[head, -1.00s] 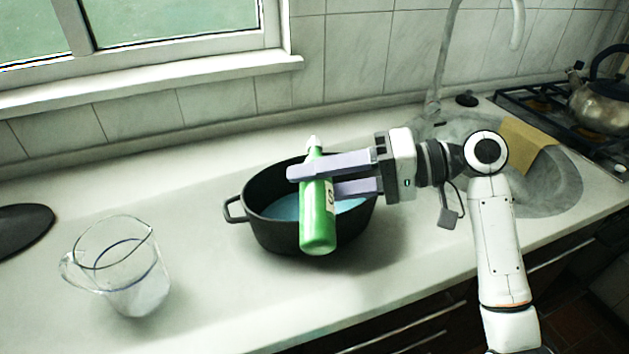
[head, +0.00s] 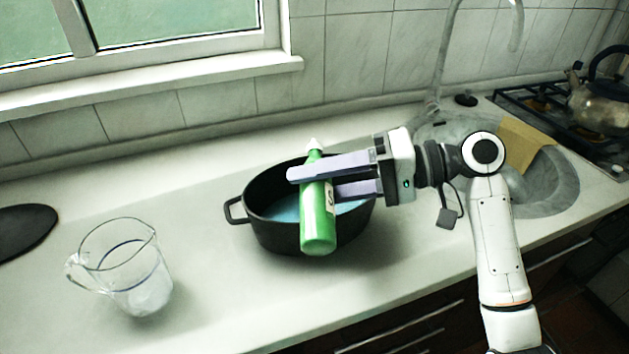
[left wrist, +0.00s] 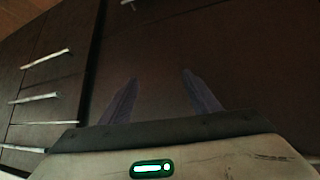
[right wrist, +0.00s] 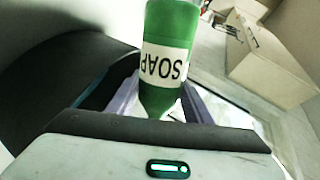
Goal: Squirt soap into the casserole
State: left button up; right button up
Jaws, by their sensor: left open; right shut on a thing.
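The black casserole (head: 275,236) stands on the counter with blue liquid (head: 285,209) inside. My right gripper (head: 310,176) is shut on the green soap bottle (head: 318,230) and holds it over the casserole. In the head view the bottle's white tip points toward the wall and its base toward the front edge. In the right wrist view the bottle (right wrist: 172,25) shows its white SOAP label upside down between the fingers. My left gripper (left wrist: 160,80) is open and empty in the left wrist view, facing dark cabinet fronts. It is not in the head view.
A clear measuring jug (head: 125,265) stands left of the casserole. A dark round thing (head: 22,232) lies at the far left. The sink (head: 550,185) with a tan board (head: 525,145), and a kettle (head: 602,105) on the stove, are at right.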

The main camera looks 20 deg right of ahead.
jog(key=shift+s+a+r+m+g+p, duration=0.15)
jog(key=shift+r+m+p, duration=0.15)
jog(key=shift+p, duration=0.6)
jog(key=shift+s+d+r+m+g+p, duration=0.1)
jog(key=shift+s+r+m+g+p, duration=0.15)
jog(key=shift+p, duration=0.6)
dwell(0.4)
jog(key=shift+w+m+p, duration=0.1)
jog(key=shift+m+p, duration=0.15)
jog(key=shift+p, duration=0.15)
dwell(2.1)
